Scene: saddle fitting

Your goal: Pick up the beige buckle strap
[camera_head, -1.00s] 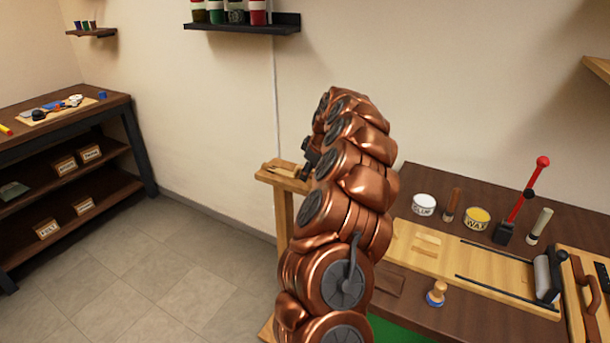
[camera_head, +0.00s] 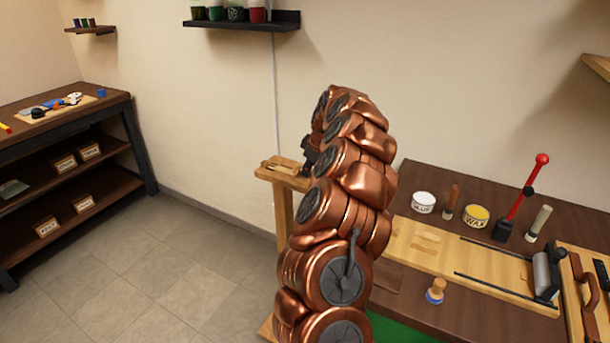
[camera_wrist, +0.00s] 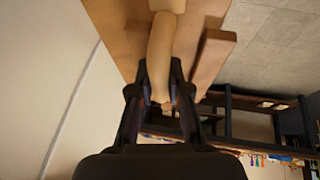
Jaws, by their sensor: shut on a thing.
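The beige buckle strap (camera_wrist: 160,52) runs down the upper middle of the wrist view, lying along a wooden stand top. My gripper (camera_wrist: 158,88) has its two dark fingers on either side of the strap's lower end and is shut on it. In the head view my gripper (camera_head: 307,158) is a small dark shape at the wooden stand (camera_head: 283,178), mostly hidden by my copper arm. The strap cannot be told clearly there. Whether it still touches the stand is unclear.
A dark workbench (camera_head: 398,295) stands at right, with a glue tin (camera_head: 424,202), a wax tin (camera_head: 476,216) and a red-handled lever tool (camera_head: 519,205). A shelf unit (camera_head: 120,110) stands at left. The floor between is clear.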

